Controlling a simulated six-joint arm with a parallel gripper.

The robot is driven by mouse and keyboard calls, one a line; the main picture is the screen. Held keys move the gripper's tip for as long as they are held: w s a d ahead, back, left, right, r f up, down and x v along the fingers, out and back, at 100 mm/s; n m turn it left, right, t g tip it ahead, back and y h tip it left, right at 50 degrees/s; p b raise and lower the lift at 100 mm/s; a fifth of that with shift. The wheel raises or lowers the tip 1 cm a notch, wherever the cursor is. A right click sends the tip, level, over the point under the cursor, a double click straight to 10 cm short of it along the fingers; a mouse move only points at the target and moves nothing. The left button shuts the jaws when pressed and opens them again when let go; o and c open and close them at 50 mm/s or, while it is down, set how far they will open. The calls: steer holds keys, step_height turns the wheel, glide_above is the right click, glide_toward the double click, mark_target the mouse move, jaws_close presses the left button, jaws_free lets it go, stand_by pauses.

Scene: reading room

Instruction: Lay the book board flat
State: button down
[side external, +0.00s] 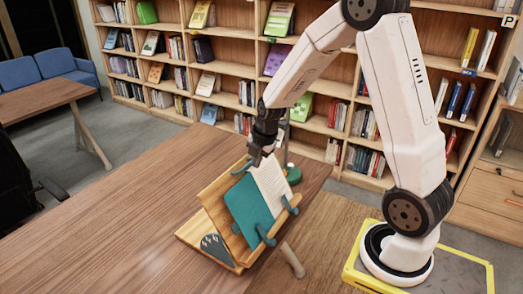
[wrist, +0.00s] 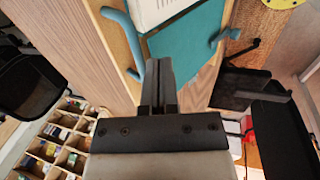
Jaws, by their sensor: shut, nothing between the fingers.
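The book board (side external: 212,203) is a wooden stand on the table, its board tilted up above a flat wooden base (side external: 235,265). An open book with a teal page or cover (side external: 250,212) and a white printed page (side external: 270,185) leans on it, with blue-teal clips (side external: 265,236) along its edges. My gripper (side external: 257,160) is at the board's upper edge, by the top of the book; I cannot tell whether it touches. In the wrist view my shut, empty fingers (wrist: 160,70) overlap the teal part (wrist: 185,45), near a blue clip (wrist: 122,35) and the board's wooden edge (wrist: 125,70).
The wooden table (side external: 110,225) is clear to the left of the stand. Bookshelves (side external: 230,85) line the back, and a blue sofa (side external: 50,70) is at the far left.

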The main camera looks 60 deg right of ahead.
steer(key=shift+w+f, duration=0.1)
steer(key=shift+w, duration=0.2)
steer(key=shift+w, duration=0.15)
steer(key=shift+w, duration=0.1)
